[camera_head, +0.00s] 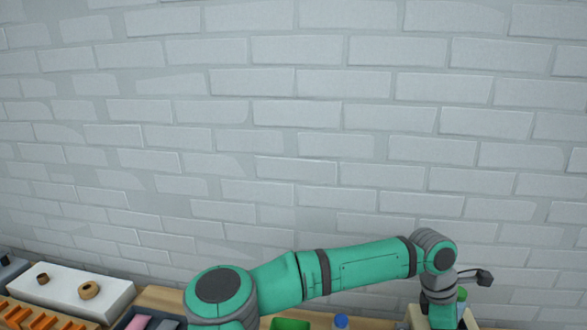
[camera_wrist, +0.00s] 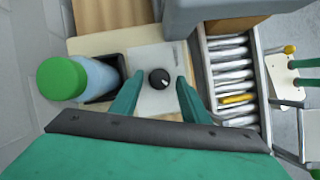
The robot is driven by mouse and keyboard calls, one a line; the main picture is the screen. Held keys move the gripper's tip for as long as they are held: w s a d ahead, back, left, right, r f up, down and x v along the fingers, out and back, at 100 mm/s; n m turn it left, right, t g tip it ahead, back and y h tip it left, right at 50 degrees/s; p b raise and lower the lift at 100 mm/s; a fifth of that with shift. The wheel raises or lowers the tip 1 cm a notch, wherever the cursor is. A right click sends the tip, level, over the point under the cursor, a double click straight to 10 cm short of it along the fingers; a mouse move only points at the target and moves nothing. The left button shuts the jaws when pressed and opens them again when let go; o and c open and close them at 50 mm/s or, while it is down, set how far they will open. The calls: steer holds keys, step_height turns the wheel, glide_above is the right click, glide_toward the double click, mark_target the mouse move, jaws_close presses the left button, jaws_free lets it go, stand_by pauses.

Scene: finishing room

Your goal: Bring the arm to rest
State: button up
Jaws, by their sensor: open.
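My arm (camera_head: 350,268) is green with dark grey joints and stretches to the right across the head view, bending down at its wrist near the bottom right. In the wrist view my gripper (camera_wrist: 155,84) is open, with its two green fingers apart. A small black round knob (camera_wrist: 159,79) on a pale panel shows between the fingers. Nothing is seen held. I cannot tell how far the fingers are above the panel. The fingers are not visible in the head view.
A bottle with a green cap (camera_wrist: 62,78) stands close left of the fingers in the wrist view. A rack of metal rollers (camera_wrist: 232,75) lies to the right. In the head view, a white block (camera_head: 70,290) and an orange rack (camera_head: 40,318) sit at the left, before a brick wall (camera_head: 290,120).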

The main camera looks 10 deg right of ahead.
steer(key=n, duration=0.2)
steer(key=n+t, duration=0.1)
steer(key=n, duration=0.1)
steer(key=n+t, duration=0.1)
steer(key=n, duration=0.1)
steer(key=shift+s+a+h, duration=0.1)
steer(key=shift+s+h, duration=0.15)
steer(key=shift+h, duration=0.15)
steer(key=shift+s+n+t, duration=0.15)
steer(key=shift+n+t, duration=0.5)
steer(key=shift+n, duration=0.9)
steer(key=shift+s+n+t, duration=0.15)
steer(key=shift+n+t, duration=0.5)
steer(key=shift+n, duration=0.9)
